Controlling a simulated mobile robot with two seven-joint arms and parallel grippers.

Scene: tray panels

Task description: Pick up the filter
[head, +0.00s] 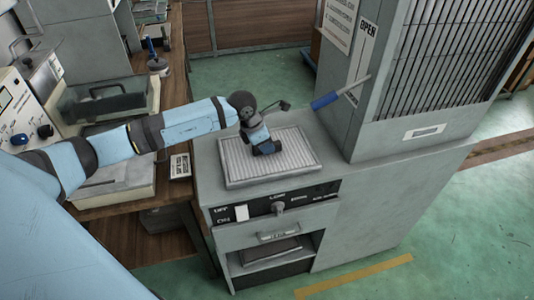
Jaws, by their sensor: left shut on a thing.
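The filter (293,155) looks like a flat, light grey, ribbed rectangular panel with a raised frame. It lies on top of the grey cabinet, left of the tall louvred housing. My left gripper (267,149) reaches in from the left and points down at the middle of the filter. It is shut on the filter, though its fingertips are small and the exact contact is hard to see. The filter looks flat on the cabinet top; I cannot tell whether it is lifted. My right gripper is not in view.
A knob and white switch (242,213) are on the cabinet front (350,225), above an open shelf. A wooden bench (175,100) with equipment stands left. Green floor is clear at right.

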